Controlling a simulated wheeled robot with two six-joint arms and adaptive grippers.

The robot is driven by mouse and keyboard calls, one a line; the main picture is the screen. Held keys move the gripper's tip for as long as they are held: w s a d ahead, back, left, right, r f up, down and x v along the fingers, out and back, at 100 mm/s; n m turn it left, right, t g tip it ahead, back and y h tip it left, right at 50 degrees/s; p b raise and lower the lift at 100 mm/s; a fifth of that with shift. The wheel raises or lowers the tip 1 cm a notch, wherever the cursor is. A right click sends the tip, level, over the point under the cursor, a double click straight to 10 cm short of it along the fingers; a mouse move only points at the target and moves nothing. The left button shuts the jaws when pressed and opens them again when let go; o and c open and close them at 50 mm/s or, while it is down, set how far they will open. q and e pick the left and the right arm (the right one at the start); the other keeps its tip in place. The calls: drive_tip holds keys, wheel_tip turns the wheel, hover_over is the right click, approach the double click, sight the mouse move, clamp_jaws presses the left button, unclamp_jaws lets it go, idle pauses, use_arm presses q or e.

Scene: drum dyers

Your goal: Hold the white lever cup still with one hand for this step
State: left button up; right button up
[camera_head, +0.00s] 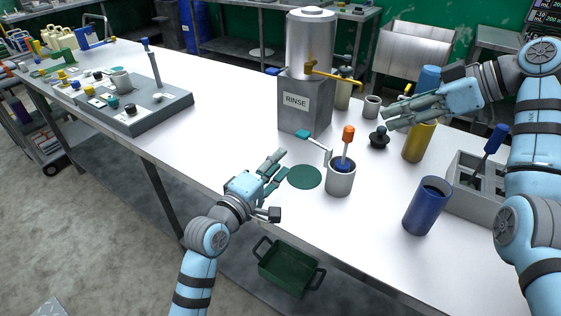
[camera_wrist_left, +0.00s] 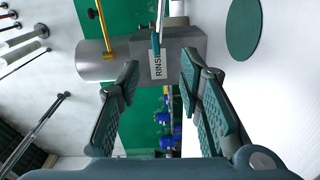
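The white lever cup (camera_head: 341,182) stands upright on the table. A lever with a green paddle (camera_head: 303,135) reaches out from it to the upper left. A tool with an orange handle (camera_head: 348,134) and a blue lower part stands in the cup. My left gripper (camera_head: 277,167) is open and empty, left of the cup and apart from it, beside a green disc (camera_head: 304,177). In the left wrist view its spread fingers (camera_wrist_left: 155,88) have nothing between them. My right gripper (camera_head: 388,115) looks open and empty, above and right of the cup, near a black knob (camera_head: 379,137).
The RINSE tank (camera_head: 305,103) with a yellow tap stands behind the cup. A blue cylinder (camera_head: 427,206), a yellow cylinder (camera_head: 419,143) and a grey compartment box (camera_head: 462,205) stand to the right. A green bin (camera_head: 289,268) is below the table's front edge.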

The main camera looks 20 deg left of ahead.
sight(303, 139)
use_arm(q)
drive_tip(key=shift+n, duration=0.3)
drive_tip(key=x, duration=1.4)
drive_tip(key=shift+w+d+r, duration=0.1)
drive_tip(key=shift+d+r, duration=0.25)
drive_tip(key=shift+d, duration=0.1)
